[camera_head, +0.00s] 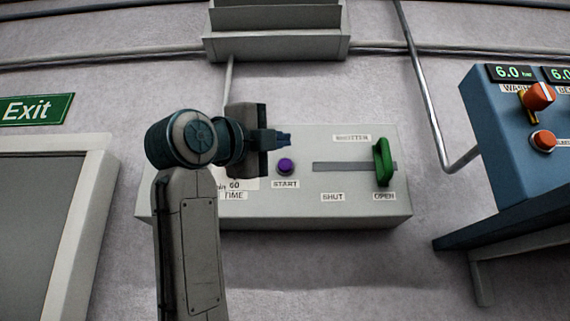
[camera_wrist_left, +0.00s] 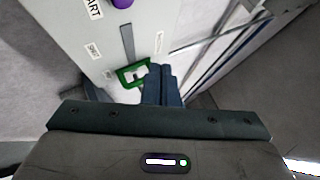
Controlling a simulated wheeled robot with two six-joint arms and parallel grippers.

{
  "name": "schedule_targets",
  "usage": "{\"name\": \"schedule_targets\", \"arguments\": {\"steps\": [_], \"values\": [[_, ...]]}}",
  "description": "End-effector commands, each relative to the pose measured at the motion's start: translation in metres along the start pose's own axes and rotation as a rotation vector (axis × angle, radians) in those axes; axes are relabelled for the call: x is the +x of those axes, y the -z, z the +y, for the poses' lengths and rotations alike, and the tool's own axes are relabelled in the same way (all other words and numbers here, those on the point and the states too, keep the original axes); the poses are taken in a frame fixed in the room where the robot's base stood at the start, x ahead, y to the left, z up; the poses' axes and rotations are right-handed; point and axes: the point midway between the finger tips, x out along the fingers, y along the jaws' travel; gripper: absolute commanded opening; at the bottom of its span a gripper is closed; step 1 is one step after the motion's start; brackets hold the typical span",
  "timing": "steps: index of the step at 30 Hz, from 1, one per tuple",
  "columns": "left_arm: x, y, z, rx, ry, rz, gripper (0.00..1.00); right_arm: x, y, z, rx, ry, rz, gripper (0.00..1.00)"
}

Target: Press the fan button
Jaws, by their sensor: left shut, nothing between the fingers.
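A grey control box (camera_head: 330,215) is on the wall in the head view. Its purple button (camera_head: 285,166) is labelled START; it also shows at the top edge of the left wrist view (camera_wrist_left: 122,3). No label reading "fan" is visible, and my arm hides the box's left part. My left gripper (camera_head: 284,138) is shut and empty, in front of the box, appearing just above the purple button. Its closed fingertips (camera_wrist_left: 163,72) appear beside the green handle in the left wrist view. I cannot tell whether they touch anything. My right gripper is out of view.
The green shutter handle (camera_head: 382,162) sits at the OPEN end of its slot (camera_head: 340,167). A blue cabinet (camera_head: 500,150) with orange knobs stands at right. A grey conduit (camera_head: 432,110) runs down between them. A green Exit sign (camera_head: 36,109) is at left.

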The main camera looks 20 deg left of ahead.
Motion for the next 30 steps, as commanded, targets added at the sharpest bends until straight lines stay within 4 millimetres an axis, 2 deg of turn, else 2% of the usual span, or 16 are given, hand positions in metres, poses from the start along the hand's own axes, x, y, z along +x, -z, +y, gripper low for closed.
{"name": "schedule_targets", "arguments": {"steps": [4,17,30], "values": [[-0.003,0.001,-0.009,0.016,0.011,0.002,0.00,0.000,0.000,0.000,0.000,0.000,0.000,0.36],[0.002,-0.002,-0.007,0.015,0.010,0.002,0.00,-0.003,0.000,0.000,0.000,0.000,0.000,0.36],[0.042,-0.032,0.020,0.013,0.008,0.002,0.00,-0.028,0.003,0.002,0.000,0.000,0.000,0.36]]}}
